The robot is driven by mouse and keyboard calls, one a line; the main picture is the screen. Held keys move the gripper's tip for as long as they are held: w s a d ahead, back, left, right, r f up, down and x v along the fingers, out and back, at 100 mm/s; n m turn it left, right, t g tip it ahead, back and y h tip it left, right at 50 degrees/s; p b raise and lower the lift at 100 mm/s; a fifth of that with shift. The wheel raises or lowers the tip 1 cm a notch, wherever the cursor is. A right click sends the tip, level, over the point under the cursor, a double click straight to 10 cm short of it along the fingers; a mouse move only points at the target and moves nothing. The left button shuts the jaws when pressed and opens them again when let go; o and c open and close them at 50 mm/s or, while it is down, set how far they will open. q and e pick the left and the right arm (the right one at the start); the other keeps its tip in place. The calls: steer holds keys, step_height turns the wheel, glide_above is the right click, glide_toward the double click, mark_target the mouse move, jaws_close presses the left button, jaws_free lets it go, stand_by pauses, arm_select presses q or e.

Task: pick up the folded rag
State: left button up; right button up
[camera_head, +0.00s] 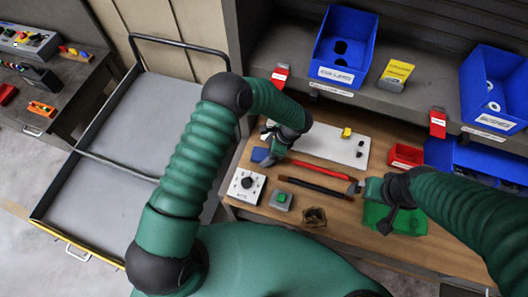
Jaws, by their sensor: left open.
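A small blue piece (260,155), which looks like the folded rag, lies at the left end of the wooden bench top. My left gripper (267,158) is open beside its right edge, pointing down; I cannot tell whether they touch. The hand hides part of the area around it. My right gripper (356,188) is at the right of the bench, near the end of a dark rod and over a green tray or mat (406,222). Its jaws are too unclear to tell open from shut.
A red-handled tool (325,170) and a dark rod (315,191) lie between the grippers. A white board (318,147) is behind. A white dial box (246,186), a green-button box (281,200) and a brown container (314,217) are in front. Blue bins (344,50) stand above. A flat cart (110,195) is left.

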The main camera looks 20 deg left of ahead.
mark_target(263, 155)
arm_select(q)
steer(key=shift+s+a+f, duration=0.15)
steer(key=shift+a+f, duration=0.15)
steer(key=shift+f, duration=0.2)
steer(key=shift+s+a+f, duration=0.15)
steer(key=shift+a+f, duration=0.15)
steer(key=shift+f, duration=0.15)
steer(key=shift+a+f, duration=0.1)
steer(key=shift+f, duration=0.1)
steer(key=shift+w+f, duration=0.15)
steer(key=shift+w, duration=0.05)
steer(key=shift+c, duration=1.9)
steer(key=shift+d, duration=0.25)
steer(key=c, duration=1.1)
steer(key=shift+o, duration=0.2)
steer(key=shift+a, duration=0.1)
arm_select(e)
steer(key=shift+s+a+r, duration=0.1)
steer(key=shift+s+r, duration=0.1)
steer(key=shift+r, duration=0.5)
arm_select(q)
steer(key=shift+r, duration=0.2)
